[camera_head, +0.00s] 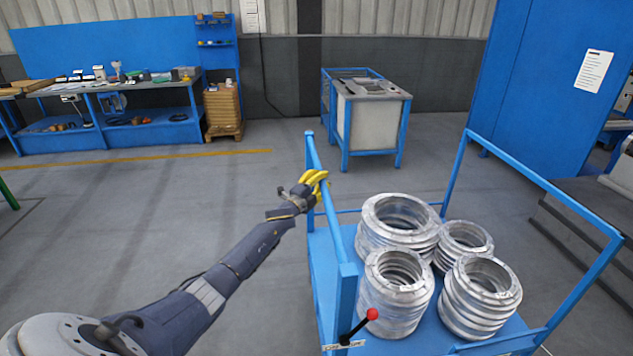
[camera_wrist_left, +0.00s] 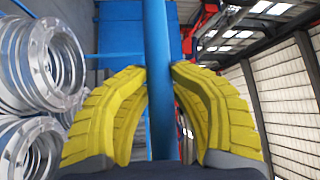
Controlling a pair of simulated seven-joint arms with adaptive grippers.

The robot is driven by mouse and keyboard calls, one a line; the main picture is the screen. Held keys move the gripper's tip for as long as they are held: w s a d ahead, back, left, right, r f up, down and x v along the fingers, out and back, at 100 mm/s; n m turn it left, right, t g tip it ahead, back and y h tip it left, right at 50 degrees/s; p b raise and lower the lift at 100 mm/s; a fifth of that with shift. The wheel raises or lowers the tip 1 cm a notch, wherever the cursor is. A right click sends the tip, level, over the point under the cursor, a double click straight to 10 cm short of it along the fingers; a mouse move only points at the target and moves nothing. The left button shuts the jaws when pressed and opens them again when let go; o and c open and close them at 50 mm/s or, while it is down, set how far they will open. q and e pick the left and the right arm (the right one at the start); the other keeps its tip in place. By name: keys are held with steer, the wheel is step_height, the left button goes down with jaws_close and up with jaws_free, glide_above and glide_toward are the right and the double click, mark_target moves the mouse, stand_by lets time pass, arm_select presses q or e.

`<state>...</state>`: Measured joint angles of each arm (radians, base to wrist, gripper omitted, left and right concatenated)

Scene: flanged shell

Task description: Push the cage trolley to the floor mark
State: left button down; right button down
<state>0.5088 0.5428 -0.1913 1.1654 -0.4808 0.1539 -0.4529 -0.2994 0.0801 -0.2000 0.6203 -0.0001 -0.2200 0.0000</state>
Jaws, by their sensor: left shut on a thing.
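The cage trolley (camera_head: 345,290) is a blue frame with side rails and a flat blue deck, at the lower right of the head view. It carries several stacks of silvery flanged rings (camera_head: 398,220). My left gripper (camera_head: 316,181), with yellow fingers, is shut on the trolley's left side rail (camera_head: 330,212). In the left wrist view the yellow fingers (camera_wrist_left: 158,90) close around the blue rail (camera_wrist_left: 158,40) from both sides. A lever with a red knob (camera_head: 372,314) sits at the trolley's near left corner. My right gripper is not in view. I see no clear floor mark.
A blue-framed cabinet (camera_head: 368,118) stands on the floor beyond the trolley. A blue workbench (camera_head: 110,115) and stacked boxes on a pallet (camera_head: 223,108) are at the back left. A blue panel (camera_head: 545,90) stands at right. The floor left of the trolley is clear, crossed by a yellow line (camera_head: 150,157).

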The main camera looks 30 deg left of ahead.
arm_select(q)
steer(key=shift+w+d+h, duration=0.25)
steer(key=shift+d+h, duration=0.15)
steer(key=shift+d, duration=0.6)
steer(key=c, duration=1.5)
jaws_free()
steer(key=shift+d, duration=0.15)
steer(key=o, duration=0.3)
steer(key=shift+o, duration=0.2)
steer(key=shift+a, duration=0.3)
steer(key=shift+s, duration=0.1)
steer(key=shift+s+a+f, duration=0.15)
steer(key=shift+s, duration=0.35)
steer(key=s+f, duration=0.1)
steer(key=s, duration=0.9)
steer(key=shift+s+a+f, duration=0.15)
steer(key=shift+s+a, duration=0.15)
steer(key=shift+s, duration=0.05)
